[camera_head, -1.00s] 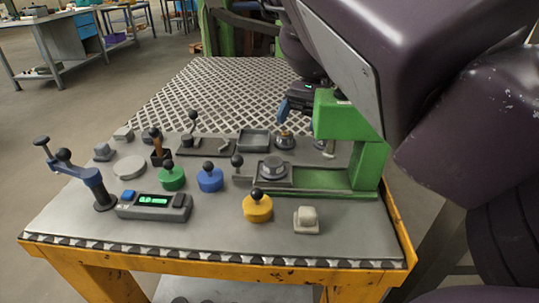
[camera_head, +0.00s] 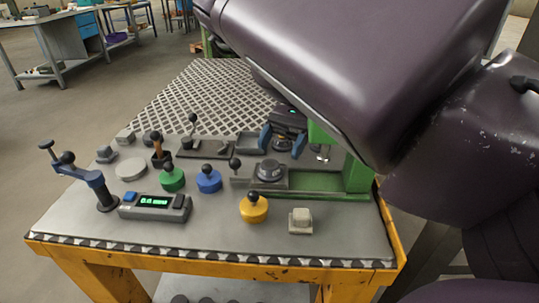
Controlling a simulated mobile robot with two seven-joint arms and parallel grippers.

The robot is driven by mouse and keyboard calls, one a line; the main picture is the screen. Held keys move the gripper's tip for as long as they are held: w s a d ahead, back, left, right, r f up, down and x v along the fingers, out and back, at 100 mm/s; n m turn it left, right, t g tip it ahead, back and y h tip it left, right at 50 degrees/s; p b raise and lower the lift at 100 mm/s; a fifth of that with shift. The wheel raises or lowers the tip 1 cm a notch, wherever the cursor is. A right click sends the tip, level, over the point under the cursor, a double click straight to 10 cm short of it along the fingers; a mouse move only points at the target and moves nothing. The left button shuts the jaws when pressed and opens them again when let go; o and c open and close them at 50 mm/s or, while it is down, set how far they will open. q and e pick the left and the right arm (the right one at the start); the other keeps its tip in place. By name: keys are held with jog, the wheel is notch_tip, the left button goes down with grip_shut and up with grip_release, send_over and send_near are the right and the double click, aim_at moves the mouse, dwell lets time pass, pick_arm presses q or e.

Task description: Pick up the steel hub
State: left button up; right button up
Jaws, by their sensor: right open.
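My right gripper (camera_head: 282,143) points down over the back of the cart top, behind the green press, with its two blue fingers apart. A small round grey metal piece (camera_head: 282,145), which looks like the steel hub, shows between the fingers. It stands on the table, and I cannot tell whether the fingers touch it. Another dark grey round metal piece (camera_head: 269,170) sits on the square plate of the press, in front of the gripper. My left gripper is not in view.
The green press (camera_head: 358,178) stands to the right, partly hidden by my arm. Knobbed green (camera_head: 172,180), blue (camera_head: 208,180) and yellow (camera_head: 253,208) pieces, a digital readout (camera_head: 154,207) and a blue lever (camera_head: 85,180) stand on the cart top. A mesh surface (camera_head: 200,95) lies behind.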

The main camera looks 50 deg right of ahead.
aim_at(271, 162)
jog(key=b+x, duration=0.1)
jog(key=x, duration=0.2)
jog(key=shift+a+f, duration=0.15)
jog(key=shift+a, duration=0.25)
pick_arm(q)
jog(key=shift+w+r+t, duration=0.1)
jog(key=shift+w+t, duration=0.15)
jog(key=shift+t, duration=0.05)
pick_arm(e)
jog(key=shift+s, duration=0.1)
jog(key=c, duration=0.9)
jog(key=shift+c, duration=0.2)
jog(key=shift+r, duration=0.3)
pick_arm(q)
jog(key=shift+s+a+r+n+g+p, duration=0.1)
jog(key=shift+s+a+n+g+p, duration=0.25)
jog(key=shift+p, duration=0.7)
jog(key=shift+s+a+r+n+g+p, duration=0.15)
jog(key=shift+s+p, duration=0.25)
jog(key=shift+p, duration=0.6)
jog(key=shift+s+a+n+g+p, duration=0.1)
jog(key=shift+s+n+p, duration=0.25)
jog(key=shift+p, duration=0.7)
pick_arm(e)
notch_tip(271, 162, up, 17)
jog(key=shift+r, duration=0.25)
